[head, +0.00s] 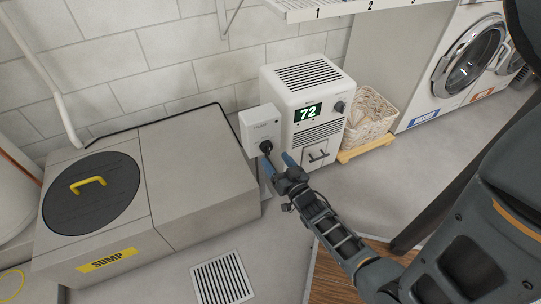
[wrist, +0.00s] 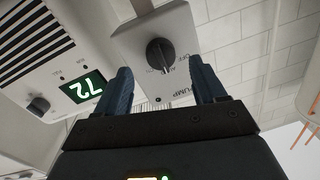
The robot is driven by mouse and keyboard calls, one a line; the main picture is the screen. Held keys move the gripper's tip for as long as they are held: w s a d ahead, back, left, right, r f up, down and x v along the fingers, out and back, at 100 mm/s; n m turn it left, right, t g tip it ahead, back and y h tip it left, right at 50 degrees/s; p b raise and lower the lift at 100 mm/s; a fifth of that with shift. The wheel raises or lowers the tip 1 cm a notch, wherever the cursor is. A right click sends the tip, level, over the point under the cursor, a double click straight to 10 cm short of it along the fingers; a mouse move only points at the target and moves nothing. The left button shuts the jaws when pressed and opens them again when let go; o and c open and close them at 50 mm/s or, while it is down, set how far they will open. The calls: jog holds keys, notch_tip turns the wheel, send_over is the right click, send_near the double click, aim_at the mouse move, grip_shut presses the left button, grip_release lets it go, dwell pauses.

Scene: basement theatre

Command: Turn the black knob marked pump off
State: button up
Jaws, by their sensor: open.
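The black knob (wrist: 160,55) sits on the face of a pale grey box, the pump control box (wrist: 195,25). Lettering including "OFF" and "PUMP" shows on the box face, turned over in the wrist view. A light pointer mark on the knob points down in that picture, towards the word PUMP. In the head view the box (head: 256,122) is by the sump cover and the dark knob (head: 266,147) is partly hidden. My gripper (head: 278,162) is open in front of it. In the wrist view its blue fingers (wrist: 163,80) lie left and right of the knob, with gaps; contact is not seen.
A white dehumidifier (head: 318,78) reading 72, with its own small dark knob (head: 339,106), stands right beside the box. The sump cover (head: 205,185) is at left, a floor grate (head: 222,280) in front. A wicker basket (head: 368,117) and washers are at right.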

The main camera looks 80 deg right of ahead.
aim_at(269, 152)
jog(key=shift+b+x, duration=0.3)
jog(key=shift+x, duration=1.95)
jog(key=c, duration=1.1)
